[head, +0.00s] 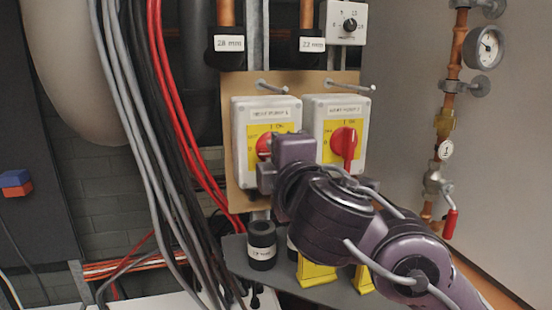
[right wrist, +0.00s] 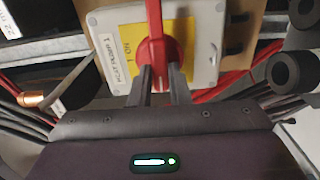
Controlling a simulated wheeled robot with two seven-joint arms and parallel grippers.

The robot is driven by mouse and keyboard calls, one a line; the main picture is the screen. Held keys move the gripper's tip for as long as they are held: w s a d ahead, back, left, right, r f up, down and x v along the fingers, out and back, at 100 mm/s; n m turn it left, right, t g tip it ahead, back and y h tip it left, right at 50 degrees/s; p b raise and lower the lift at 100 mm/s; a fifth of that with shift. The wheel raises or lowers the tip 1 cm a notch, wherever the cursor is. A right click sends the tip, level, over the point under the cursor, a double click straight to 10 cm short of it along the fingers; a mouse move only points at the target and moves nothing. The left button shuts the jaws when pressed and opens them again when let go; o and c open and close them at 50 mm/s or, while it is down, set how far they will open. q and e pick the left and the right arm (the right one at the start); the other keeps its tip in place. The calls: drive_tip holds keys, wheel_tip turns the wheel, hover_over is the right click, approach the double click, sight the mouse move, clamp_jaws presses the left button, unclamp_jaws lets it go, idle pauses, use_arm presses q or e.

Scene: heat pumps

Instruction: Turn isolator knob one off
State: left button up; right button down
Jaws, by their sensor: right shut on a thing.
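Isolator one is the left white box (head: 240,165) with a yellow plate and a red knob (head: 263,146). My right gripper (head: 268,162) is in front of it and hides much of the knob. In the right wrist view, my right gripper (right wrist: 160,82) has its two fingers shut on the red knob (right wrist: 155,35). My left gripper is not in view.
Grey, black and red cables (head: 165,130) hang left of the boxes. Two metal pegs (head: 350,85) stick out above the boxes. A grey shelf (head: 240,262) below carries a black cylinder (head: 261,245) and yellow parts. A copper pipe with a gauge (head: 487,47) is at right.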

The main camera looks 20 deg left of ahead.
idle(0.6)
drive_tip(key=c, duration=1.4)
unclamp_jaws()
drive_tip(key=shift+o, duration=0.2)
drive_tip(key=v, duration=0.7)
drive_tip(key=shift+s+d, duration=0.2)
drive_tip(key=shift+s, duration=0.1)
drive_tip(key=shift+f, duration=0.1)
